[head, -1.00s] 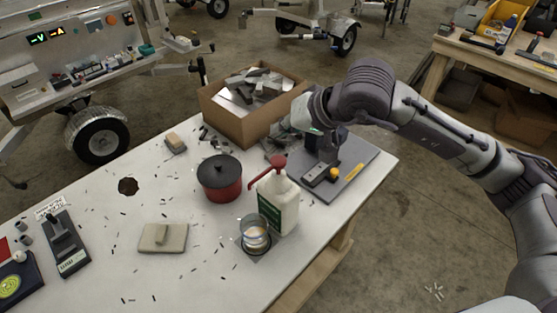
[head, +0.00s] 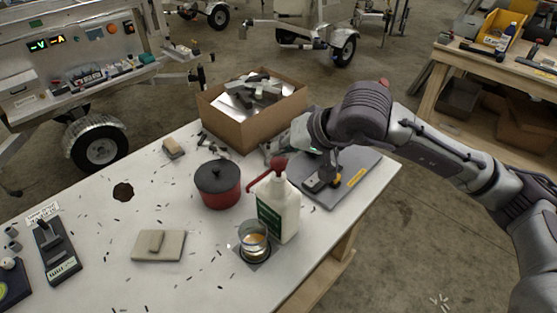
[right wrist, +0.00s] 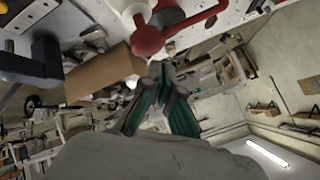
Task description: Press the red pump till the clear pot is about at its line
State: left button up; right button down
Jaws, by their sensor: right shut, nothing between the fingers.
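A white bottle (head: 287,213) with a green label and a red pump (head: 279,163) stands near the front edge of the white table. Its spout points left, towards the clear pot (head: 254,232). The pot stands on a dark square pad (head: 245,253) and holds some amber contents low down; I cannot make out its line. My right gripper (head: 279,149) is just behind and above the pump head, shut and empty. In the right wrist view its fingertips (right wrist: 161,78) come together near the red pump (right wrist: 147,39); I cannot tell whether they touch. My left gripper is out of view.
A red pot with a black lid (head: 217,185) stands left of the bottle. Behind is an open cardboard box (head: 235,128) of metal pieces. A grey board (head: 350,187) with a dark device lies to the right. A beige block (head: 158,246) lies on the left.

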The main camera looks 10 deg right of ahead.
aim_at(278, 161)
jog(key=shift+f, duration=0.1)
dwell(0.8)
jog(key=shift+f+b, duration=0.35)
jog(key=shift+b, duration=0.55)
jog(key=shift+s+f+b, duration=0.1)
jog(key=shift+f+b, duration=1.1)
jog(key=shift+b, duration=0.1)
dwell(0.7)
jog(key=shift+r, duration=0.1)
jog(key=shift+r+p, duration=0.65)
jog(key=shift+r, duration=0.85)
jog(key=shift+r, duration=0.1)
jog(key=shift+r, duration=0.25)
jog(key=shift+r+p, duration=1)
jog(key=shift+r, duration=1.2)
